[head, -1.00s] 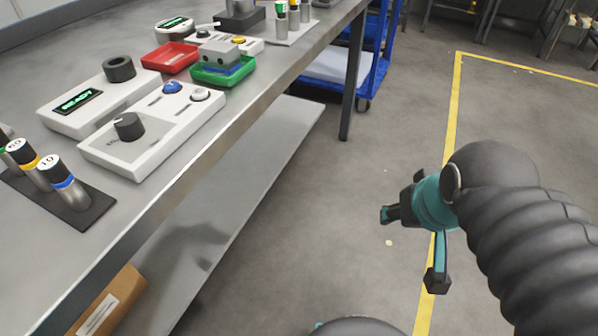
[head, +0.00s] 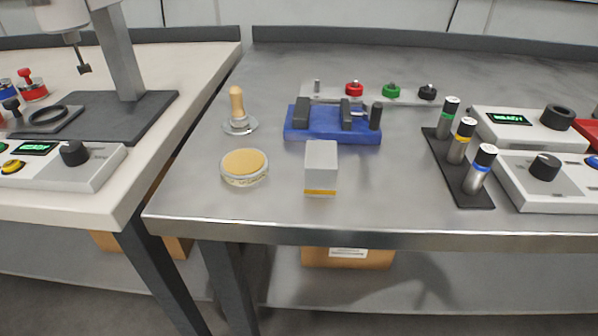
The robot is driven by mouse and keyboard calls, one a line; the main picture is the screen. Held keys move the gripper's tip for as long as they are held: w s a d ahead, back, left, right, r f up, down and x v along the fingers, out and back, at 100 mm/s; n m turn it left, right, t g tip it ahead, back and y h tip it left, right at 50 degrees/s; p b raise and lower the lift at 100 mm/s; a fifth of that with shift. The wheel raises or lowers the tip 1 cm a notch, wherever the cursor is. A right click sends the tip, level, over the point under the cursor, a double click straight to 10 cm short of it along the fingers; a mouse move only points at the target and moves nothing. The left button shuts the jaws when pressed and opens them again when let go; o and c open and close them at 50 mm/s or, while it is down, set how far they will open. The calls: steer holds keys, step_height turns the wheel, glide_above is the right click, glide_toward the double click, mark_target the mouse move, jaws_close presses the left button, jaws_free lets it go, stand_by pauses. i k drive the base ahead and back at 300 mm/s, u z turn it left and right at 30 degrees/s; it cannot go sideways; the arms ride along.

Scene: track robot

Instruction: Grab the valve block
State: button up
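A plain grey block (head: 321,160) with a yellow band at its base stands near the front of the metal bench (head: 400,210). I cannot tell whether it is the valve block. The grey block with dark round holes over a green tray, seen a second ago, is not in view now. My gripper is not in view now.
Behind the grey block is a blue fixture (head: 330,128). A round yellow-topped disc (head: 245,167) and a wooden-handled stamp (head: 238,110) are to its left. A black rack (head: 458,178) of cylinders and a white control box (head: 545,180) are to its right.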

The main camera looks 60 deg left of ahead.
mark_target(320, 166)
steer(key=z, duration=0.7)
steer(key=k, duration=1.85)
steer(key=u, duration=0.95)
